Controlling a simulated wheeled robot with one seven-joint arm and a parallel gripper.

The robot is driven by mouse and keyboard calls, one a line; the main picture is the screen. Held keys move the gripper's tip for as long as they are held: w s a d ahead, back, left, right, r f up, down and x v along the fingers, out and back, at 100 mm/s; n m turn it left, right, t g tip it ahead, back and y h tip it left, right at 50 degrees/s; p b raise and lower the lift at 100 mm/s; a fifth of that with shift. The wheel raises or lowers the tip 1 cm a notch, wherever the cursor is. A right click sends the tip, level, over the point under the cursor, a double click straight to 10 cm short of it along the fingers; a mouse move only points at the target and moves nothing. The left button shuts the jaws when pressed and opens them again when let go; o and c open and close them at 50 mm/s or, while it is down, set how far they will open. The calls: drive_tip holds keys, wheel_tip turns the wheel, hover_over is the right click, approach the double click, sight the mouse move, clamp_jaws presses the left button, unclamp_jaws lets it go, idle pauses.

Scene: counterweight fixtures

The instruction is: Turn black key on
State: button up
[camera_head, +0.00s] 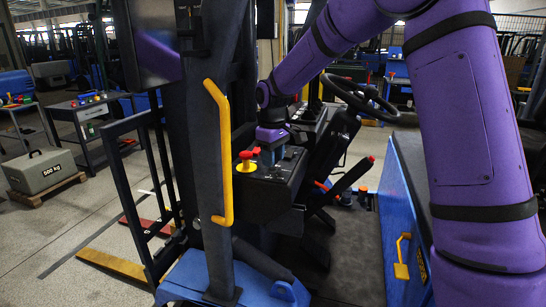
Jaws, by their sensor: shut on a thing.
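My purple arm reaches over the forklift from the upper right, and its end is down at the dark dash panel (285,170). My gripper (273,158) is at the panel, just right of a red knob on a yellow base. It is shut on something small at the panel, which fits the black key. The key itself cannot be made out, as the gripper and the dark panel hide it. Which way the key is turned cannot be told.
The red knob (245,156) sits close left of my gripper. A yellow grab handle (225,150) on the front pillar and the black steering wheel (358,98) flank the panel. A grey 500 kg weight (40,171) rests on a pallet at far left.

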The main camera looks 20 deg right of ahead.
drive_tip(key=m, duration=0.5)
drive_tip(key=shift+m, duration=0.3)
idle(0.4)
drive_tip(key=o, duration=0.9)
wheel_tip(320, 180, up, 10)
drive_tip(key=shift+r, duration=0.4)
